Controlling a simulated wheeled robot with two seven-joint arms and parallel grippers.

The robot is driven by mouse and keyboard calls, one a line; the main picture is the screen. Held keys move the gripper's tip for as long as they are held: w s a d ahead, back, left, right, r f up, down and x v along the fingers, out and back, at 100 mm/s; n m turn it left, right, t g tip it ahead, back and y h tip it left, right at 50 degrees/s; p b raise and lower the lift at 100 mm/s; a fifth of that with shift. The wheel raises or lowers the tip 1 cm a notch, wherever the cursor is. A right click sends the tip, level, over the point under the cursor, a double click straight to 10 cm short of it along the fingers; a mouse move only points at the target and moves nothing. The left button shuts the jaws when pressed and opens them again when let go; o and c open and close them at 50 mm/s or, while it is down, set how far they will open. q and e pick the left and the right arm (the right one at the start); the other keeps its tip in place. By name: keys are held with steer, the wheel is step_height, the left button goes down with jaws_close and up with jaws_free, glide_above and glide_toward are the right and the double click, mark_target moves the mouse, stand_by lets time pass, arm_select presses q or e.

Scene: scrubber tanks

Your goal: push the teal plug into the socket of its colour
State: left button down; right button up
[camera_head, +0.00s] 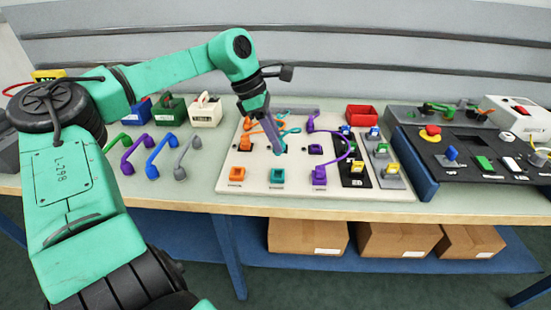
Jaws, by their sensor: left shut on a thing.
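A white board (405,194) on the bench carries orange, teal and purple fittings. The teal socket (277,176) sits in the middle of its front row, between the orange socket (236,174) and the purple socket (320,176). My left gripper (277,149) points down over the middle of the board, behind the teal socket. It is shut on the teal plug (284,150), which is mostly hidden by the fingers. A teal cable loop shows just behind them. My right gripper is not in view.
Colored handles (160,150) lie left of the board. A red bin (361,115) stands at the board's back right. A black control panel (470,150) is farther right. Orange and purple cables lie close around my gripper. Cardboard boxes (308,237) sit below the bench.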

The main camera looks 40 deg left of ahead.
arm_select(q)
step_height(320, 180, up, 12)
step_height(320, 180, down, 6)
steer(key=shift+f+b, duration=0.1)
steer(key=shift+b, duration=1.05)
steer(key=shift+w+a+f+p, duration=0.7)
steer(key=shift+w+a+p, duration=3.15)
steer(key=shift+w+p, duration=1.85)
steer(key=f+b, duration=0.2)
steer(key=f, duration=0.1)
steer(key=f+b, duration=0.3)
steer(key=f, duration=0.1)
steer(key=s+f+b, duration=0.1)
steer(key=f+b, duration=0.1)
steer(key=f, duration=0.1)
steer(key=shift+s+f+b, duration=0.1)
steer(key=shift+f+b, duration=0.05)
steer(key=shift+b, duration=0.15)
